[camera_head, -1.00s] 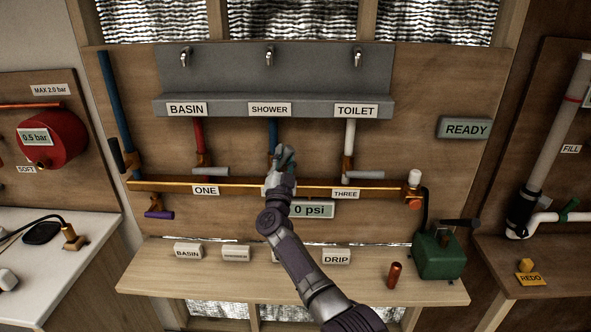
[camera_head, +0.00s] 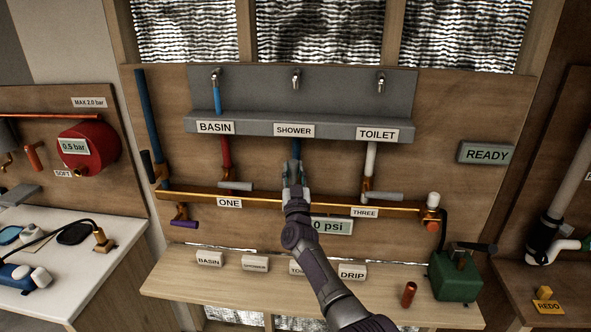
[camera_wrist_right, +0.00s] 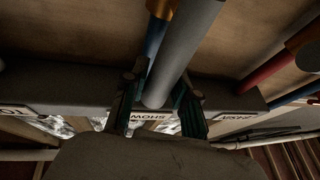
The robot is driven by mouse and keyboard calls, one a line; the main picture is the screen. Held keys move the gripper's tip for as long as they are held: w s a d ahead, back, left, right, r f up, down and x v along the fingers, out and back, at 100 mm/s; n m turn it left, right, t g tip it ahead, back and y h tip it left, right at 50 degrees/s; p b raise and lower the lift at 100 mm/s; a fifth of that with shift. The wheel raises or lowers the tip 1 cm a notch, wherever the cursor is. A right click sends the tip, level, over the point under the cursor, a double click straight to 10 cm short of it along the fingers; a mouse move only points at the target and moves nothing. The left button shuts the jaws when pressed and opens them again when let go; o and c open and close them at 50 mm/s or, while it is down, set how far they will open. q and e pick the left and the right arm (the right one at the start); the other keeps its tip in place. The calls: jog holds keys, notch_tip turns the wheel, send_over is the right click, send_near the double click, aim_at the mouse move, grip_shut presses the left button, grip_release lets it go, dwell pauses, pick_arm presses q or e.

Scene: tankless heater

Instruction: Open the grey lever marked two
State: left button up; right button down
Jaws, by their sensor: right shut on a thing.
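The grey lever (camera_wrist_right: 185,50) runs lengthwise between the fingers of my right gripper in the wrist view, nearly in line with the blue pipe (camera_wrist_right: 156,32) behind it. My right gripper (camera_head: 293,170) is shut on this lever, below the SHOWER sign (camera_head: 294,130) in the head view, between the levers by ONE and THREE. The right gripper also shows in the wrist view (camera_wrist_right: 158,105). The gripper and arm hide most of the lever and any "two" label in the head view. My left gripper is not in view.
The grey lever by ONE (camera_head: 236,186) and the grey lever by THREE (camera_head: 384,194) lie crosswise to their pipes. A copper pipe (camera_head: 260,200) runs along the board. A blue stream (camera_head: 218,97) hangs under the basin tap. The gauge (camera_head: 333,227) reads 0 psi.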

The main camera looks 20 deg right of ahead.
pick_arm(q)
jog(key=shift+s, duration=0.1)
pick_arm(e)
jog(key=shift+a+f, duration=0.1)
jog(key=c, duration=0.9)
grip_release()
jog(key=shift+o, duration=0.2)
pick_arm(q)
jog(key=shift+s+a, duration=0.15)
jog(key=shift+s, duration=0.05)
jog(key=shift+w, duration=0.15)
pick_arm(e)
jog(key=v, duration=1.2)
jog(key=shift+f, duration=0.1)
